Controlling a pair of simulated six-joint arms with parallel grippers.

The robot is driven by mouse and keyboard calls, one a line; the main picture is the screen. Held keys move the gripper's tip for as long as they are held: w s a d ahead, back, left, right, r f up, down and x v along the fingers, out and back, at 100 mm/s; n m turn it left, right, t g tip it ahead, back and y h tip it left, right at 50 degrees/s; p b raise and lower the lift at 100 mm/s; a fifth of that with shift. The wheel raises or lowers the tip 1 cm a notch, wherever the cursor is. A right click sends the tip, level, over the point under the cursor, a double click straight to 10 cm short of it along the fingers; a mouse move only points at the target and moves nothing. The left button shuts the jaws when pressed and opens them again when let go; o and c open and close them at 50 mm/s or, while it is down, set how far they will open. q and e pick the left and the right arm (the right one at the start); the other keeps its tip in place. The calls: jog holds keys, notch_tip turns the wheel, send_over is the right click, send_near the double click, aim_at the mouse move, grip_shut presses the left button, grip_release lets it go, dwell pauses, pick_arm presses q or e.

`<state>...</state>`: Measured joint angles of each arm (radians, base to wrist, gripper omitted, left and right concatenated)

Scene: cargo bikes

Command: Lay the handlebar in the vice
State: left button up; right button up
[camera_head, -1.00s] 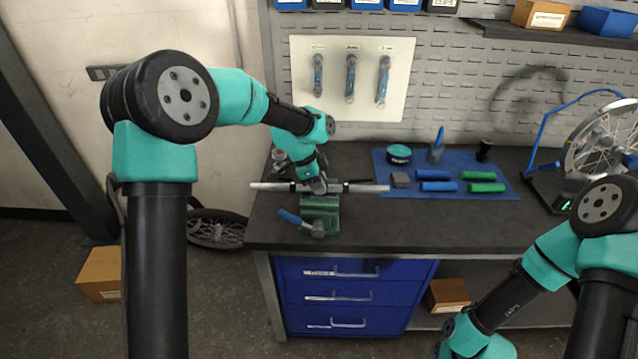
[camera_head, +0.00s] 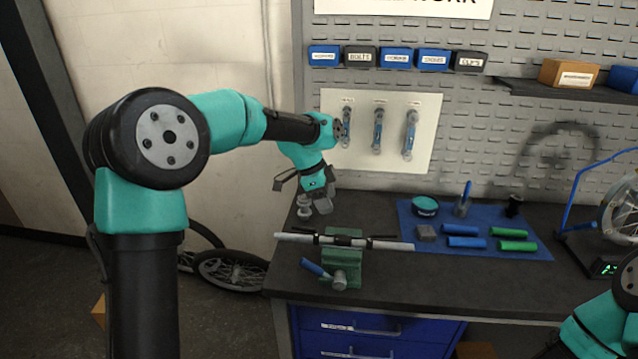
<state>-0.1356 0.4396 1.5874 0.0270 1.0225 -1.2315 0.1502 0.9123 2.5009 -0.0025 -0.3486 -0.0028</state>
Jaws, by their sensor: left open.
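The silver handlebar (camera_head: 393,245) lies level across the top of the green vice (camera_head: 343,268), with its ends sticking out on both sides. It has dark sections near its middle. Whether it sits down between the vice jaws is too small to tell. My left gripper (camera_head: 314,203) is open and empty, above and behind the handlebar's left part, apart from it. My right arm shows only at the lower right edge, and its gripper is out of view.
A blue mat (camera_head: 480,250) to the right holds blue and green grips, a tin and small items. A wheel stand (camera_head: 590,220) stands at the far right.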

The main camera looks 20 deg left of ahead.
pick_arm(q)
jog(key=v, duration=0.5)
dwell(0.4)
